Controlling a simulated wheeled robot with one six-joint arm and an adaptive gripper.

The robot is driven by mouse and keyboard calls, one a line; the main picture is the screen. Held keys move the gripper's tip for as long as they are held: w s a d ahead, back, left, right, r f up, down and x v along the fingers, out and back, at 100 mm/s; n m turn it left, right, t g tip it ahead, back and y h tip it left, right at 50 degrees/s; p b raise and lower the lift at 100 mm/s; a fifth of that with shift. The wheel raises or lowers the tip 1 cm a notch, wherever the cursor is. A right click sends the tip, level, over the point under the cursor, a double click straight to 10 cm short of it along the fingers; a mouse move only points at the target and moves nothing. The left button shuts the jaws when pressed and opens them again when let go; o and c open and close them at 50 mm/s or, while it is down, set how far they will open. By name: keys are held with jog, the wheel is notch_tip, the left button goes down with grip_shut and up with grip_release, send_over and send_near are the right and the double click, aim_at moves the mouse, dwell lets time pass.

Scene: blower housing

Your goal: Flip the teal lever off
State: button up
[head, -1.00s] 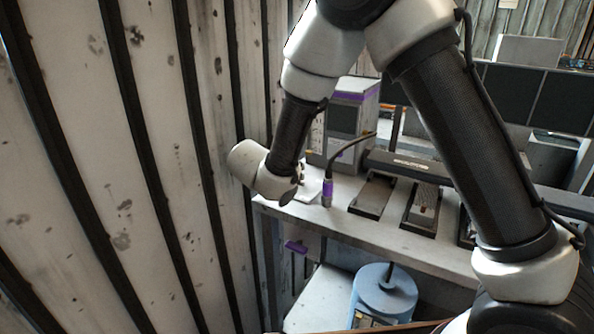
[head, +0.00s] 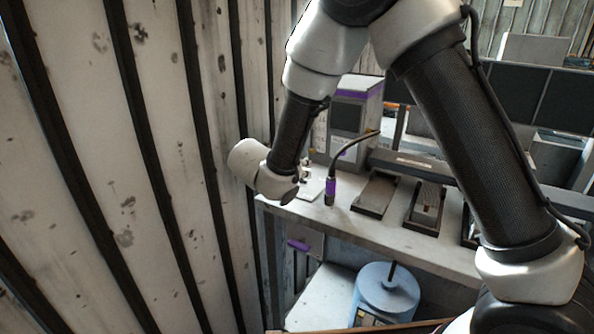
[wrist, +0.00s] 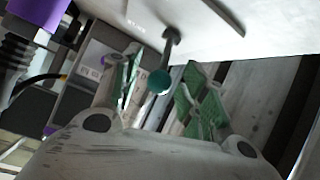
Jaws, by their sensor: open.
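The teal lever (wrist: 160,81) shows in the wrist view as a round teal knob on a grey stem. The stem meets a pale plate (wrist: 205,30) with dark slots at the top of the picture. My gripper (wrist: 164,66) is open, with one green-padded finger on each side of the knob. The knob appears between the fingers, with gaps on both sides; its depth relative to the fingertips is hard to tell. In the head view my wrist is beside the corrugated wall at the bench's left end, and I cannot make out the lever or the fingers.
A purple-banded cylinder with a cable (head: 330,189) stands close to my wrist on the bench (head: 400,238). A grey box with a purple stripe (head: 355,115) is behind it. Corrugated wall (head: 150,170) borders the left. A blue round container (head: 387,290) sits below.

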jog(key=v, duration=1.1)
jog(key=shift+s, duration=0.15)
jog(key=shift+a, duration=0.1)
jog(key=s+d+n+g, duration=0.4)
jog(key=s+d+n, duration=0.1)
jog(key=d, duration=0.3)
jog(key=s+d+n+g, duration=0.4)
jog(key=d+n, duration=0.1)
jog(key=d, duration=0.3)
jog(key=s+d+r+m+y, duration=0.2)
jog(key=s+d+r, duration=0.1)
jog(key=s+d, duration=0.2)
jog(key=s+d+r+m+t+y, duration=0.1)
jog(key=s+d+r, duration=0.3)
jog(key=d, duration=0.5)
jog(key=s+d+r+m+t+y, duration=0.1)
jog(key=s+d+r+m+y, duration=0.1)
jog(key=s+d, duration=0.4)
jog(key=shift+d+r+m+y, duration=0.4)
jog(key=shift+r+m, duration=0.5)
